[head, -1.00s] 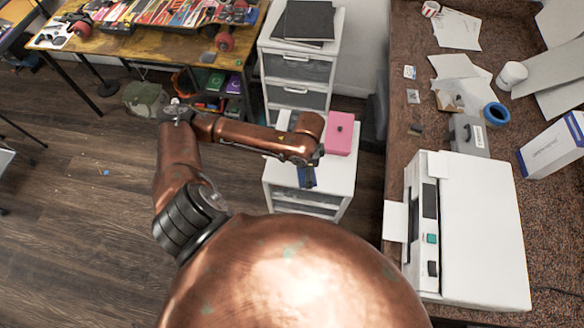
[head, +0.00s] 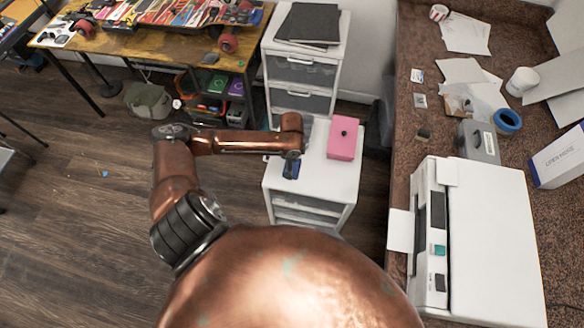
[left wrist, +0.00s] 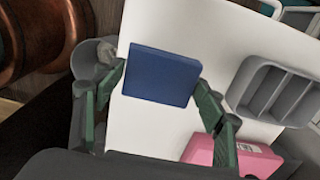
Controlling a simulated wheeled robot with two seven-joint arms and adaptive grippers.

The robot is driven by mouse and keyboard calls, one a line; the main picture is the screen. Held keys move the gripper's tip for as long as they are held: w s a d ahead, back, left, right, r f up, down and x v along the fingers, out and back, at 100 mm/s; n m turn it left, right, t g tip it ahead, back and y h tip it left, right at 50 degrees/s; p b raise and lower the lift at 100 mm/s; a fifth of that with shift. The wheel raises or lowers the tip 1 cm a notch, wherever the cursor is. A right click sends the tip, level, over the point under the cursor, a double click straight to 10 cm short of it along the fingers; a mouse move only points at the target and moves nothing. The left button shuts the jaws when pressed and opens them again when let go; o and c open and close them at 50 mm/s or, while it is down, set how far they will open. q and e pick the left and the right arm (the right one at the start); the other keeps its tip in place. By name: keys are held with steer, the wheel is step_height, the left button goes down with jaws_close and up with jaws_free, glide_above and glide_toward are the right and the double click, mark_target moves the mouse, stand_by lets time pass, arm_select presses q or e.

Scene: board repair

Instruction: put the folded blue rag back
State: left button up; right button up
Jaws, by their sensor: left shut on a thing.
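The folded blue rag (left wrist: 161,76) is a flat dark-blue rectangle between the green finger pads of my left gripper (left wrist: 160,86) in the left wrist view. The gripper is shut on it. In the head view a small part of the rag (head: 291,169) shows below the end of my left arm, over the left part of the white drawer unit's top (head: 328,181). I cannot tell whether the rag touches that top. My right gripper is not in view.
A pink box with a dark knob (head: 341,145) stands on the same top, right of the gripper. A grey divided tray (left wrist: 278,92) lies beside the rag in the left wrist view. A taller drawer unit (head: 303,73) is behind. The front right of the top is clear.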

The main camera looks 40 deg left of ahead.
arm_select(q)
steer(key=shift+w+a+f, duration=0.25)
steer(key=shift+f, duration=0.2)
steer(key=shift+w+a+f, duration=0.2)
steer(key=shift+w+f, duration=0.05)
steer(key=shift+f, duration=0.15)
steer(key=f+b, duration=0.1)
steer(key=f, duration=0.2)
steer(key=shift+w+a+f, duration=0.1)
steer(key=shift+a+f, duration=0.1)
steer(key=shift+f, duration=0.2)
steer(key=o, duration=0.9)
steer(key=shift+o, duration=1)
steer(key=shift+r, duration=0.1)
